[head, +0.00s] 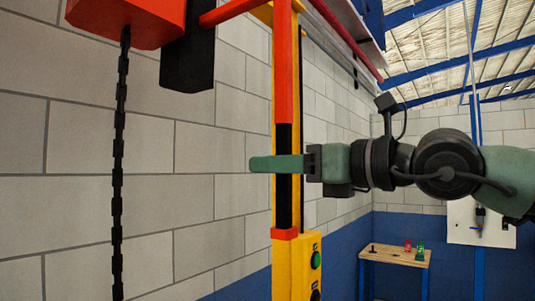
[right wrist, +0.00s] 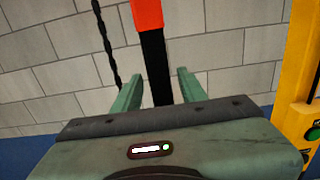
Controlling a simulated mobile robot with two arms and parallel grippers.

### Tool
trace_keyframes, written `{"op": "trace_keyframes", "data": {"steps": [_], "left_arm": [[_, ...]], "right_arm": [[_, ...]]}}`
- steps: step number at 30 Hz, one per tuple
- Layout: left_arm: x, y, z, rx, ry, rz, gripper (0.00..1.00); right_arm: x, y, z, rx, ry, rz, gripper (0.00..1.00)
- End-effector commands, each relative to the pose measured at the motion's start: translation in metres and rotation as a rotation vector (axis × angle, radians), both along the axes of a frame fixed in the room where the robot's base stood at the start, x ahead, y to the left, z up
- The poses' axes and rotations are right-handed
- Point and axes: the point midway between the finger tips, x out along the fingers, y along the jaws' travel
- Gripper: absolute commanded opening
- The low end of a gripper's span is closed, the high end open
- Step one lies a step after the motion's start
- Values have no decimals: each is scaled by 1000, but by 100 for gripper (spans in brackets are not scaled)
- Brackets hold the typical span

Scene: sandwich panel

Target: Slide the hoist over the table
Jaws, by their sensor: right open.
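The hoist shows in the head view as an orange-red body (head: 125,12) at the upper left with a black chain (head: 119,150) hanging from it. A vertical handle bar, red above with a black grip (head: 284,190) and a red lower end, hangs near the middle. My right gripper (head: 258,163) reaches in from the right, level with the black grip, one green finger crossing in front of it. In the right wrist view the black grip (right wrist: 155,62) appears between the two spread fingers; contact cannot be told. A wooden table (head: 395,255) stands far back right. My left gripper is out of view.
A yellow post (head: 293,265) with a green button (head: 316,260) stands close to the handle. A block wall (head: 205,160) runs behind. Small red (head: 408,245) and green (head: 420,250) items sit on the table. A white panel (head: 480,225) is at the right.

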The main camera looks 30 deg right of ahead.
Motion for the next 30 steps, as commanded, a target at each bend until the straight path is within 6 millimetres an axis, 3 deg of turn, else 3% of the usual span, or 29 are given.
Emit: {"op": "trace_keyframes", "data": {"steps": [5,14,18,19,30], "left_arm": [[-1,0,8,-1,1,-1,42],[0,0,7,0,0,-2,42],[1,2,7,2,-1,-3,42],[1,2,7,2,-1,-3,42],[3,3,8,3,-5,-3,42]], "right_arm": [[15,6,0,-1,2,0,42],[16,7,0,2,-1,1,42],[16,7,0,2,-1,1,3],[16,7,0,2,-1,1,0],[16,6,0,2,0,1,0]]}}
